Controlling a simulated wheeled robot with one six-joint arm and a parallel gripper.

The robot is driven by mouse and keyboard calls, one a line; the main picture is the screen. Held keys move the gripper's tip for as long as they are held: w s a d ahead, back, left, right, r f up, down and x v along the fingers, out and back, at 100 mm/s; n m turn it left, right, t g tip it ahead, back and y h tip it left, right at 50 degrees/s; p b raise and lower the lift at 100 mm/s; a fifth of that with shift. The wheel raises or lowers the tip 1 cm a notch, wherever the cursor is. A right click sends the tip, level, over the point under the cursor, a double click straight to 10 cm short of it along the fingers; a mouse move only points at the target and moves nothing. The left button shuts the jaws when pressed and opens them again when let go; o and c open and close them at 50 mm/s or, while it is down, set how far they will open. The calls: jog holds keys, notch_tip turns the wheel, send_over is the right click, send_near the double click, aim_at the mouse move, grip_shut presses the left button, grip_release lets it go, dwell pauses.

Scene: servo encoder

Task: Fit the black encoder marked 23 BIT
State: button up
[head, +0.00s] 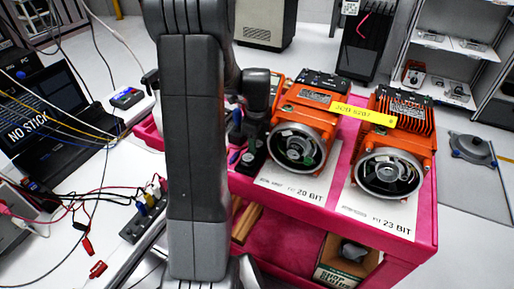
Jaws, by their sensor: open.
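Two orange servo motors stand on the pink cart (425,222), each with an open round end facing me. The left motor (305,100) sits behind a card reading 20 BIT (300,187). The right motor (402,112) sits behind a card reading 23 BIT (382,211). My gripper (244,134) points down at the cart's left part, left of the left motor, partly hidden by my arm; it is open. Small dark parts (252,160) lie below it. I cannot tell whether one is the black encoder, and no 23 BIT mark is readable on them.
A yellow tag (364,114) lies across the motors. A cardboard box (347,262) stands on the cart's lower shelf. A white bench at left holds a laptop (50,110), cables and red clips (98,269). Shelves (455,50) stand at the back right.

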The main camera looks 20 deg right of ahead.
aim_at(258, 143)
jog(key=c, duration=1)
notch_tip(258, 143, up, 7)
jog(key=p, duration=0.5)
